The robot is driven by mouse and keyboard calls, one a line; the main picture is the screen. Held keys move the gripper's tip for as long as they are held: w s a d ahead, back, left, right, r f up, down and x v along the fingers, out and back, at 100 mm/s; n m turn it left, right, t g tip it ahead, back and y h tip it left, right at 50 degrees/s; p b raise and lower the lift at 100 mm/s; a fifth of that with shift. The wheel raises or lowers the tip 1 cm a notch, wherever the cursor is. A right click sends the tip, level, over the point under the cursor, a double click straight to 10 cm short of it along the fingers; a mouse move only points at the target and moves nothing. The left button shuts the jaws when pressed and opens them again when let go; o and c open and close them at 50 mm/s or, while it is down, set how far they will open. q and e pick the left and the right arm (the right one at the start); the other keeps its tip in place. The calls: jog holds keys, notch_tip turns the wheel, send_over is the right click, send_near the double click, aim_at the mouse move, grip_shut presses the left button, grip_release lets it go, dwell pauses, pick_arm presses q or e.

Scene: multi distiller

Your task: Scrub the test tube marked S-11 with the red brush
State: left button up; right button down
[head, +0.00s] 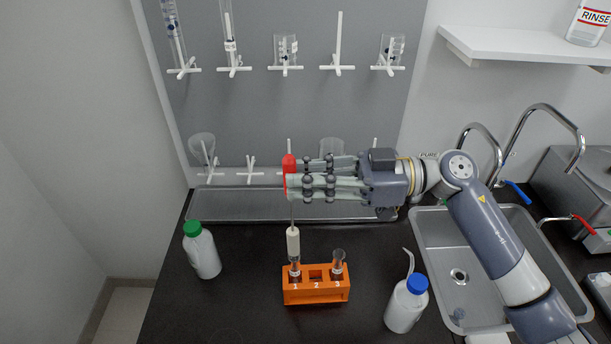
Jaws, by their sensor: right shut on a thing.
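My right gripper (290,188) reaches in from the right and is shut on the red handle (289,164) of the brush. The brush hangs upright, its thin rod running down to a white bristle head (293,243). The bristle head is over the left test tube (295,270) in the orange rack (317,296); its lower end meets the tube's mouth in the picture, and I cannot tell if it is inside. A second test tube (338,265) stands in the rack's right slot; the middle slot is empty. Tube markings are not readable. My left gripper is not in view.
A green-capped bottle (202,251) stands left of the rack and a blue-capped wash bottle (406,304) stands right. The sink (459,276) is further right. A metal tray (240,207) and a pegboard (290,105) with glassware are behind.

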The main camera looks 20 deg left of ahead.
jog(key=shift+p, duration=0.5)
dwell(0.6)
dwell(0.3)
notch_tip(320, 180, down, 14)
jog(key=b, duration=0.6)
jog(key=shift+f, duration=0.25)
dwell(0.6)
jog(key=shift+r, duration=0.1)
